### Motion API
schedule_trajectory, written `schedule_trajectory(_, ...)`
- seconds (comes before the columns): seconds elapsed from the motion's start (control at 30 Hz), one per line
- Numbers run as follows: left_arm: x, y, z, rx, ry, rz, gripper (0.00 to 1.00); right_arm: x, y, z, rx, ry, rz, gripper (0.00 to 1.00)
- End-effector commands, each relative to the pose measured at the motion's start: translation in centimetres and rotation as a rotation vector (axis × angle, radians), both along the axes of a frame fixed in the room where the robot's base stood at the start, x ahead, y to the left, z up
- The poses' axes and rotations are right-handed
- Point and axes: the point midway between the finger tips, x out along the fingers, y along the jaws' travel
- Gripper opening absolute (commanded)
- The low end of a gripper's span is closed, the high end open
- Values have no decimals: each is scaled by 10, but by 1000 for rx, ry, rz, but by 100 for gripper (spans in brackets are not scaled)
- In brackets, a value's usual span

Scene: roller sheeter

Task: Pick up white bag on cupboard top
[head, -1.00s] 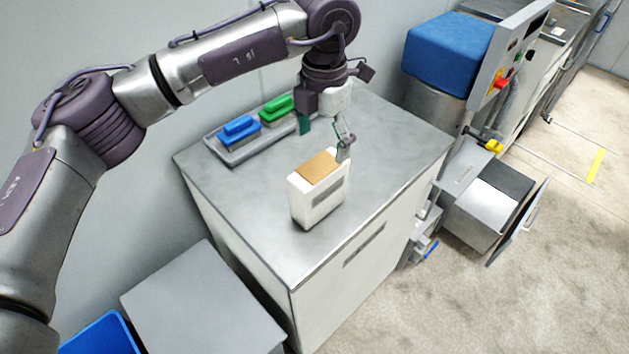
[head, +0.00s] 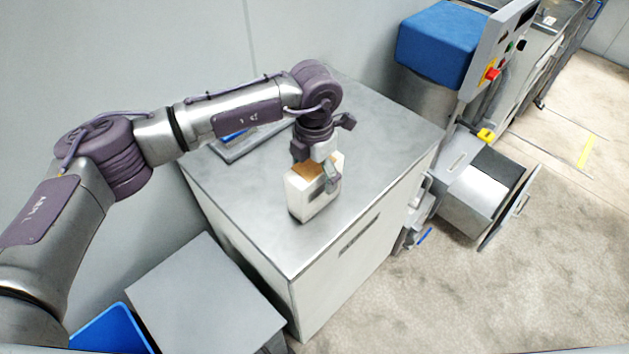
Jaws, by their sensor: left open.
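The white bag (head: 311,199) stands upright on the grey cupboard top (head: 375,150), with a tan patch on its upper face. My left gripper (head: 318,176) is right above the bag and points down at it. It is open; one finger shows in front of the bag's near right side, and the other is hidden behind the bag or the wrist. I cannot tell whether the fingers touch the bag. My right gripper is not in view.
A grey tray (head: 228,152) with a blue item lies behind my left arm, mostly hidden. A lower grey box top (head: 205,295) and blue bin (head: 112,330) stand at lower left. A machine with a blue cover (head: 440,42) stands right. The cupboard top's right side is clear.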

Motion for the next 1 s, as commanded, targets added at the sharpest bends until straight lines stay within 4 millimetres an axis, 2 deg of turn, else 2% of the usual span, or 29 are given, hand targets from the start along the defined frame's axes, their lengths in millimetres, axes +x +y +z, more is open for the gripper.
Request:
schedule_trajectory(0.07, 0, 0, 0, 0, 0, 0, 84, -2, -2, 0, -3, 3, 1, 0)
schedule_trajectory(0.43, 0, 0, 0, 0, 0, 0, 22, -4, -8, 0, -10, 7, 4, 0)
schedule_trajectory(0.77, 0, 0, 3, -1, -1, 0, 21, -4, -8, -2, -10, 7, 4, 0)
schedule_trajectory(0.87, 1, 0, 9, -1, -2, 0, 21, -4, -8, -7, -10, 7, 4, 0)
schedule_trajectory(1.0, 1, 0, 28, -1, -6, 0, 21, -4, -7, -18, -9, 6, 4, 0)
